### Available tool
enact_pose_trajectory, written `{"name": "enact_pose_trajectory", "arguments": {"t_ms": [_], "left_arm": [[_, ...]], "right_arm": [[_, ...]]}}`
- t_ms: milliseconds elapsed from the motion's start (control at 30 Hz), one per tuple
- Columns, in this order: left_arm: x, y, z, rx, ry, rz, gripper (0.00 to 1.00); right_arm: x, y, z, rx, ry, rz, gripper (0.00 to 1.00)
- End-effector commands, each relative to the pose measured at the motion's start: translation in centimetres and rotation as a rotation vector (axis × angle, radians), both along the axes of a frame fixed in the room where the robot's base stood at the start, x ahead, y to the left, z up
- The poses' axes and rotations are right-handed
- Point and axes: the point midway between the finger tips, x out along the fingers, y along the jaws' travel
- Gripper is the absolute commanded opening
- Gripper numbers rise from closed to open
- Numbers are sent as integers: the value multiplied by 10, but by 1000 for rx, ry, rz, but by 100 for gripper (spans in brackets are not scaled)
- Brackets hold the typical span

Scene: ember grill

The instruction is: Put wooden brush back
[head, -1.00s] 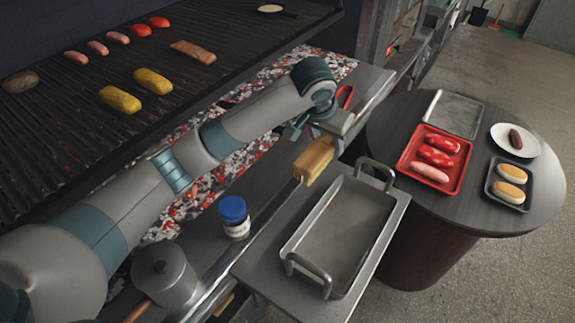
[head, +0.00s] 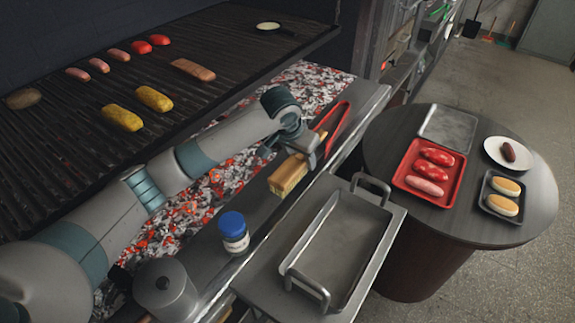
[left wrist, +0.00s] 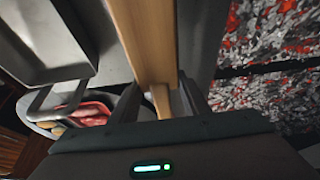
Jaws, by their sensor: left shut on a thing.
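The wooden brush (head: 288,176) is a light tan block in the head view, over the metal ledge between the coal bed and the deep pan. My left gripper (head: 297,150) is shut on it from above, at the end farther from me. In the left wrist view the brush (left wrist: 150,40) runs as a long wooden bar between the two fingers of my left gripper (left wrist: 160,95). I cannot tell whether the brush touches the ledge. My right gripper is not in view.
Red tongs (head: 335,118) lie on the ledge just beyond my gripper. A blue-capped jar (head: 233,232) and a metal pot (head: 165,285) stand nearer. The deep pan (head: 345,240) is at right. Glowing coals (head: 185,215) lie left, below the grill (head: 60,150).

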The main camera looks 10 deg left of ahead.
Motion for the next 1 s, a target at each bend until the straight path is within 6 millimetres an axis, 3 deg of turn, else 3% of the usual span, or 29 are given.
{"name": "enact_pose_trajectory", "arguments": {"t_ms": [133, 300, 767, 1000], "left_arm": [[10, 25, -13, 1, 2, 4, 18], [17, 39, -24, 0, 0, 1, 18], [18, 41, -29, -1, 0, 0, 18], [18, 42, -55, 0, 2, 1, 18]], "right_arm": [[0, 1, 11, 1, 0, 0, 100], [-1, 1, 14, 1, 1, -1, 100], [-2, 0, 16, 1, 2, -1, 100], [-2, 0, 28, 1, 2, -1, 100]]}}
